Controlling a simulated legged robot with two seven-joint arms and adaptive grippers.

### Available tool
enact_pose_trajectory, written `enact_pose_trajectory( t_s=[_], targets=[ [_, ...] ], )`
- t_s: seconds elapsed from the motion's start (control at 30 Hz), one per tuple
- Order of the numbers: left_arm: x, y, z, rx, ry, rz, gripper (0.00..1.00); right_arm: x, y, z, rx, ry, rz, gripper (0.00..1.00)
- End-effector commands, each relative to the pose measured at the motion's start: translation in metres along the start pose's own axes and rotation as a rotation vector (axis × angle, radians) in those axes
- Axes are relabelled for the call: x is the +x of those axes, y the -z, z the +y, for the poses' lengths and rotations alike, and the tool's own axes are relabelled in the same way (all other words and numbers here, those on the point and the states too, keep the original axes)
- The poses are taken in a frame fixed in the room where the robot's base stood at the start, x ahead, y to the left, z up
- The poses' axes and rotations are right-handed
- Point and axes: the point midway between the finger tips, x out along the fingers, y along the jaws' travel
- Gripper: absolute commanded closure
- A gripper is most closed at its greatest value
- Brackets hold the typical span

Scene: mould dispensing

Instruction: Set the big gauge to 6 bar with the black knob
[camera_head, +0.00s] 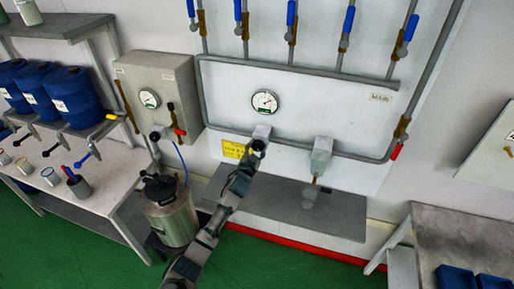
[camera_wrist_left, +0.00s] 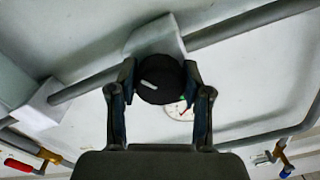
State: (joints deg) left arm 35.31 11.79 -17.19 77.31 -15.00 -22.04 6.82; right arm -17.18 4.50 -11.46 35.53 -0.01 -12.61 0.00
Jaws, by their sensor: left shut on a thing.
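The big gauge (camera_head: 265,102) is a round white dial on the wall panel. In the left wrist view the gauge (camera_wrist_left: 179,110) is partly hidden behind the black knob and my gripper. The black knob (camera_wrist_left: 160,80), with a white mark, sits on a light grey block (camera_wrist_left: 157,38) on the pipe. In the head view this block (camera_head: 262,131) is below the gauge. My left gripper (camera_head: 257,147) is at the knob, its fingers on both sides of it in the left wrist view (camera_wrist_left: 160,92), shut on it. The gauge reading is too small to tell. My right gripper is out of view.
A smaller gauge (camera_head: 149,98) is on a grey box at the left, above a steel pot (camera_head: 172,215). Blue drums (camera_head: 72,95) stand on a shelf. A grey shelf (camera_head: 290,205) lies below the panel. Blue-handled valves (camera_head: 292,14) line the top. Another grey block (camera_head: 321,152) is at right.

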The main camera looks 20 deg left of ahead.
Motion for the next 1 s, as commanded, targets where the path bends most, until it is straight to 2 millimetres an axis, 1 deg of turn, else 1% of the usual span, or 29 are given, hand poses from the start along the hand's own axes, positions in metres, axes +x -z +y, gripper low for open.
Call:
enact_pose_trajectory(
  t_s=[0.03,0.07,0.1,0.13,0.43,0.57,0.67,1.0],
  targets=[
    [0.000,0.000,0.001,-0.001,-0.001,0.001,0.86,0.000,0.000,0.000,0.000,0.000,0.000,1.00],
    [0.000,0.000,0.001,-0.001,-0.001,0.001,0.44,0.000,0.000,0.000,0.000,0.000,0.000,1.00],
    [0.000,0.000,0.001,-0.002,-0.001,0.001,0.34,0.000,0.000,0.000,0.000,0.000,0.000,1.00],
    [0.000,0.000,0.001,-0.002,-0.001,0.001,0.26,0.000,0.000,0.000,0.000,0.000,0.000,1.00],
    [0.000,0.000,0.000,-0.003,0.000,0.000,0.26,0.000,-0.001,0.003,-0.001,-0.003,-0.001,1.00],
    [-0.007,0.000,0.000,-0.003,0.000,0.001,0.26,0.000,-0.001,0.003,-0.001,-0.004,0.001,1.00],
    [-0.021,-0.001,0.000,-0.002,0.000,0.001,0.26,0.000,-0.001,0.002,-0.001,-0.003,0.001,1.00],
    [-0.092,-0.002,0.001,-0.003,-0.002,-0.001,0.26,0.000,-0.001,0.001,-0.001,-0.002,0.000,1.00]
  ],
)
